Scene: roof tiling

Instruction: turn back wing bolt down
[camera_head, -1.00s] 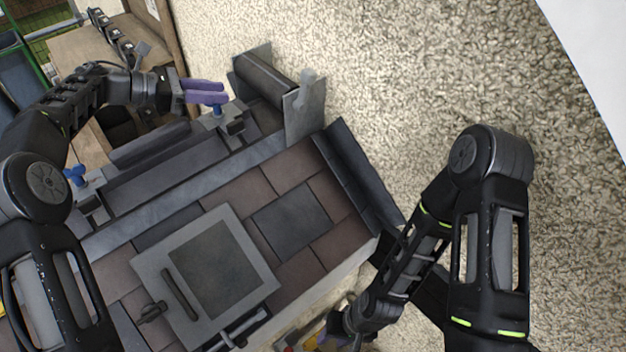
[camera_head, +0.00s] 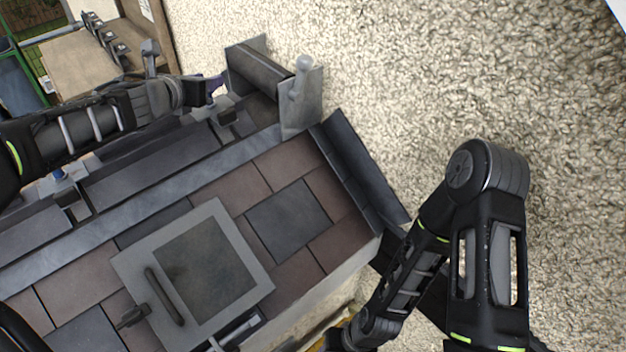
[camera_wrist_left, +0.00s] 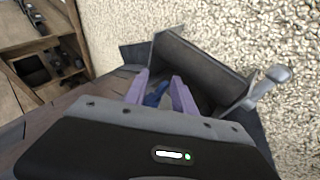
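The back wing bolt (camera_wrist_left: 156,95) is blue and shows between the two purple fingers of my left gripper in the left wrist view (camera_wrist_left: 161,92). The fingers stand apart on either side of it, and I cannot tell whether they touch it. In the head view my left gripper (camera_head: 214,85) is over the back end of the ridge, beside the grey bracket, and its wrist mostly hides the bolt. Another blue wing bolt (camera_head: 60,176) stands on the ridge further left, partly behind my left arm. My right arm runs out at the bottom edge, its gripper out of sight.
A dark ridge roll between grey end plates (camera_head: 300,98) stands just beyond the bolt. The tiled roof (camera_head: 288,220) carries a grey framed skylight (camera_head: 195,275) with a handle. Wooden shelving (camera_head: 85,62) is at upper left. Pebbled ground (camera_head: 450,70) lies open to the right.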

